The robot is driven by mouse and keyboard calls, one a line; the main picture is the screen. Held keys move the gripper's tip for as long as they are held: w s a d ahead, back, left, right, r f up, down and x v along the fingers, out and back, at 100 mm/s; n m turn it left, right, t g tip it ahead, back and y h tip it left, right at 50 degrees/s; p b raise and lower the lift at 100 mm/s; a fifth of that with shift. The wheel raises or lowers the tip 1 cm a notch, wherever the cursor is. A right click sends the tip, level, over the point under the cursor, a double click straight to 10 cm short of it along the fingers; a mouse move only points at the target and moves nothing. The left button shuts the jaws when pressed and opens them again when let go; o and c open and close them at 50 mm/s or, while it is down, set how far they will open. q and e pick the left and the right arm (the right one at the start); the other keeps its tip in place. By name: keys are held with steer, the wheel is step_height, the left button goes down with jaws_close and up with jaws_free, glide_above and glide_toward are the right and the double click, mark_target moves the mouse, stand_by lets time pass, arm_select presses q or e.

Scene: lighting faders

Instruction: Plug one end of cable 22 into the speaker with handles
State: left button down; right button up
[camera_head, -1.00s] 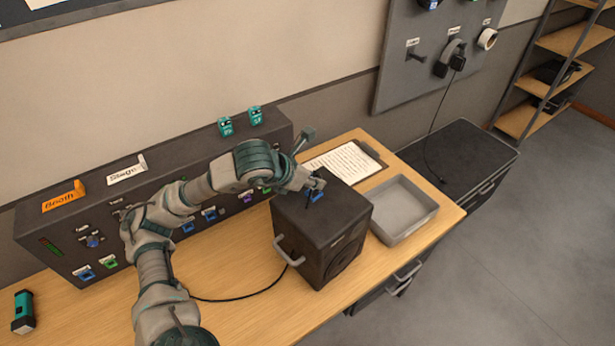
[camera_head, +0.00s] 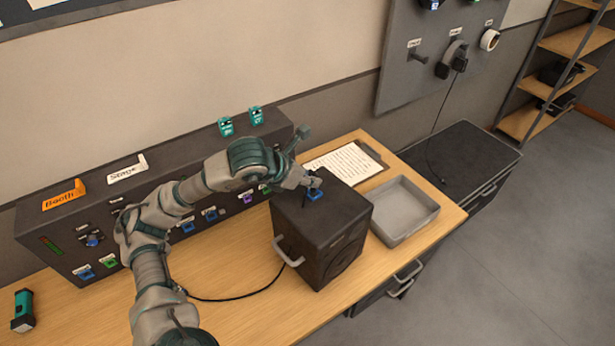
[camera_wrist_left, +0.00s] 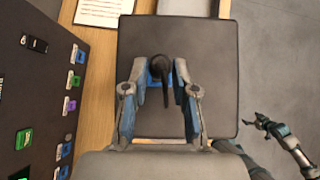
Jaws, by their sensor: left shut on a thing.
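The black speaker with handles (camera_head: 325,245) stands on the wooden table, a grey handle (camera_head: 288,251) on its left side. A blue socket (camera_head: 315,195) is on its top. My left gripper (camera_wrist_left: 160,72) is low over the speaker top, shut on a black cable plug (camera_wrist_left: 159,68) at the blue socket. In the head view the left gripper (camera_head: 314,184) partly covers the plug. I cannot tell how deep the plug sits. A black cable (camera_head: 235,298) lies on the table left of the speaker; no number is readable. My right gripper (camera_wrist_left: 259,121) appears small and open in the wrist view.
A dark panel (camera_head: 150,215) with coloured sockets and Booth and Stage signs stands along the wall. Right of the speaker are a grey tray (camera_head: 428,222) and a clipboard (camera_head: 350,163). The front table middle is fairly clear.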

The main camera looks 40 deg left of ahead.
arm_select(q)
steer(key=shift+a+f, duration=0.5)
steer(key=shift+a, duration=0.35)
steer(key=shift+d+f+b, duration=0.15)
steer(key=shift+b, duration=0.25)
steer(key=shift+d, duration=0.55)
arm_select(e)
steer(key=shift+s+a+f, duration=0.1)
steer(key=shift+s+f, duration=0.05)
steer(key=shift+f, duration=0.25)
arm_select(q)
steer(key=shift+a, duration=0.3)
arm_select(e)
steer(key=shift+a+r, duration=0.1)
steer(key=shift+a, duration=0.15)
arm_select(q)
steer(key=shift+d, duration=0.35)
arm_select(e)
steer(key=shift+d, duration=0.15)
arm_select(q)
steer(key=shift+f+b, duration=0.4)
steer(key=shift+b, duration=0.05)
arm_select(e)
steer(key=shift+s+f, duration=0.15)
steer(key=shift+f, duration=0.4)
arm_select(q)
steer(key=shift+s+f, duration=0.1)
steer(key=shift+f, duration=0.05)
